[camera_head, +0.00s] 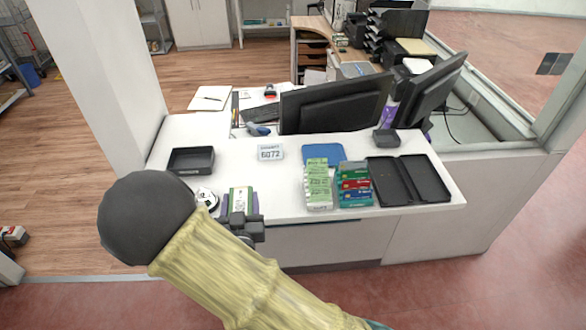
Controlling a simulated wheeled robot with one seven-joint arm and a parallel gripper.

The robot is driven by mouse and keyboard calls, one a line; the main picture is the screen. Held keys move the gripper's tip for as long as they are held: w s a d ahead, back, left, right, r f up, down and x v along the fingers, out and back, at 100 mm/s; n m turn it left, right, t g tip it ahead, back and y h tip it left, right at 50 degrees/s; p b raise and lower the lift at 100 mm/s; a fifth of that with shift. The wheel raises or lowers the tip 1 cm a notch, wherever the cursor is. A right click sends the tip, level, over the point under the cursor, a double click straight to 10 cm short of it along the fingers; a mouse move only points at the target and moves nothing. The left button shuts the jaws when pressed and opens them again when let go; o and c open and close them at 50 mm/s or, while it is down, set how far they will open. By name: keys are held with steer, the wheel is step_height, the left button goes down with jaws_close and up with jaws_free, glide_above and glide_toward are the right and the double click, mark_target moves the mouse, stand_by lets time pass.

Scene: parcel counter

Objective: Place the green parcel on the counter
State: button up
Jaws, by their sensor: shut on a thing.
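A green-and-white parcel (241,197) stands between the purple fingers of my gripper (240,205). The gripper is shut on it, at the front left of the white counter (282,197). My forearm and wrist hide the lower part of the parcel and the gripper. I cannot tell whether the parcel touches the counter top or is held above it.
A black tray (191,160) and a white round item (206,197) are on the left. Light green boxes (319,187) and a multicoloured stack (355,185) stand to the right, before a blue pad (323,153). A black open case (427,178) lies farther right. Monitors (335,103) stand behind.

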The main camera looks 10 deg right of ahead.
steer(key=shift+s+a, duration=0.1)
steer(key=shift+s, duration=0.15)
steer(key=shift+s+r, duration=0.1)
steer(key=shift+w+d+f+h+p, duration=0.2)
steer(key=shift+w+d+f, duration=0.15)
steer(key=shift+w, duration=0.3)
steer(key=shift+w+d+f+h+p, duration=0.1)
steer(key=shift+w+d+f+p, duration=0.1)
steer(key=shift+w+d, duration=0.35)
steer(key=w+f, duration=0.1)
steer(key=w, duration=0.2)
steer(key=w+f+p, duration=0.1)
steer(key=w+f, duration=0.1)
steer(key=w, duration=0.1)
steer(key=w+f+p, duration=0.1)
steer(key=w, duration=0.2)
steer(key=shift+a+f, duration=0.3)
